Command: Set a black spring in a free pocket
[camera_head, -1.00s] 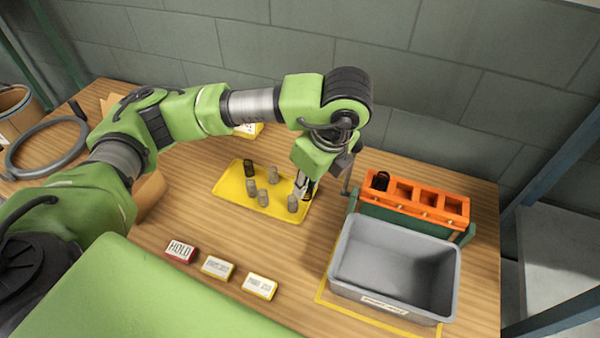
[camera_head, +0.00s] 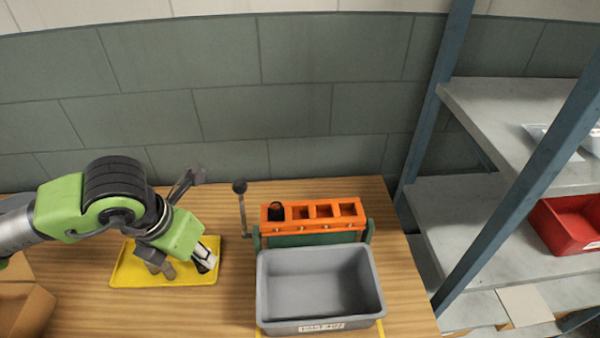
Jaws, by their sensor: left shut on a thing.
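The orange block (camera_head: 314,228) has a row of square pockets. Its leftmost pocket holds a black spring (camera_head: 276,212), and the other 3 pockets look empty. My left gripper (camera_head: 207,264) is over the right end of the yellow tray (camera_head: 128,274), left of the block. It is shut on a small dark piece, which looks like a black spring and is mostly hidden by the fingers. Greyish springs (camera_head: 168,270) stand on the tray behind my arm, partly covered. My right gripper is out of view.
A grey bin (camera_head: 320,285) stands directly in front of the orange block. A lever with a dark knob (camera_head: 240,188) rises at the block's left end. A cardboard box (camera_head: 35,305) is at the far left. Shelving with a red bin (camera_head: 570,225) stands at the right.

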